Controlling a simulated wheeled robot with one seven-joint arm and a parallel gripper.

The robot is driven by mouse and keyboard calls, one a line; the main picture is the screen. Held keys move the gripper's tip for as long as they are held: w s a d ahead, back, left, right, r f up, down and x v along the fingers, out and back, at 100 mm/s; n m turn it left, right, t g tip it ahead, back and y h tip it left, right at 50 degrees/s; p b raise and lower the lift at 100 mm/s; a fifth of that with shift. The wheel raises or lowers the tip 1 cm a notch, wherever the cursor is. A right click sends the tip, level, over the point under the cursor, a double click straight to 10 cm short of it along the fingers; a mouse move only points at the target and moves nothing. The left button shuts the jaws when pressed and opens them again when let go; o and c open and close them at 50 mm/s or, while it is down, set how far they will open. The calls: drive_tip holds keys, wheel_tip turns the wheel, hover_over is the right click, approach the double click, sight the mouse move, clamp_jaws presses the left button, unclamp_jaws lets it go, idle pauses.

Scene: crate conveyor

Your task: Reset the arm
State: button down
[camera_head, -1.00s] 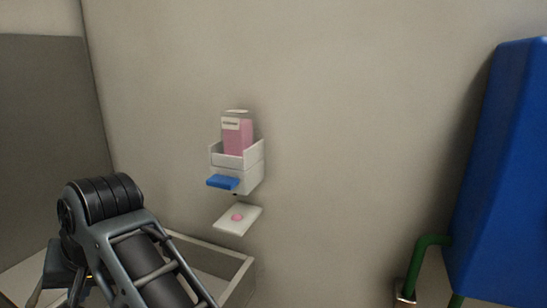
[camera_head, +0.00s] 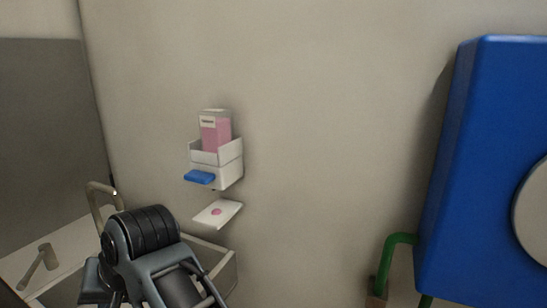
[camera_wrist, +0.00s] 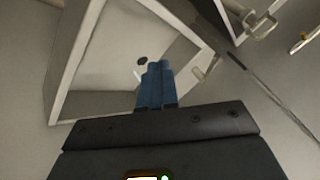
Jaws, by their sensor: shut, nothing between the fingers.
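My arm shows at the lower left of the head view, with its dark ribbed joint in front of a pale sink-like basin (camera_head: 222,268). My gripper (camera_wrist: 158,68) shows in the wrist view with its blue fingers together and nothing between them. Below and behind the fingers in that view is the pale basin (camera_wrist: 75,60), with a small dark round spot on its floor. The fingers appear apart from the basin, though the exact gap cannot be told. In the head view the fingers are hidden.
A wall dispenser (camera_head: 216,160) with a pink container and blue lever hangs above a small tray (camera_head: 217,213). A blue box (camera_head: 470,170) with a green pipe (camera_head: 390,262) stands at right. A faucet (camera_head: 100,192) and a handle (camera_head: 40,265) are at left. The middle wall is bare.

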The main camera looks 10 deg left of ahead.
drive_tip(key=s+d+f+m+t+y, duration=0.1)
drive_tip(key=s+d+f+m+t, duration=0.15)
drive_tip(key=d+f, duration=0.8)
drive_tip(key=s+d+f+m+t, duration=0.1)
drive_tip(key=d+f+m+t, duration=0.25)
drive_tip(key=d+f, duration=0.7)
drive_tip(key=s+d+r+m+t+h, duration=0.1)
drive_tip(key=s+d+r+t+h, duration=0.1)
drive_tip(key=s+d, duration=0.5)
drive_tip(key=s+d+r+m+t+h, duration=0.1)
drive_tip(key=s+d+r+t, duration=0.1)
drive_tip(key=d, duration=0.9)
drive_tip(key=s+d+r+t+h, duration=0.1)
drive_tip(key=s+d+t+h, duration=0.1)
drive_tip(key=s+d, duration=0.45)
drive_tip(key=s+d+r+t+h, duration=0.2)
drive_tip(key=s+d+r+h, duration=0.1)
drive_tip(key=s+d+r, duration=0.7)
wheel_tip(320, 180, up, 3)
drive_tip(key=shift+d, duration=0.65)
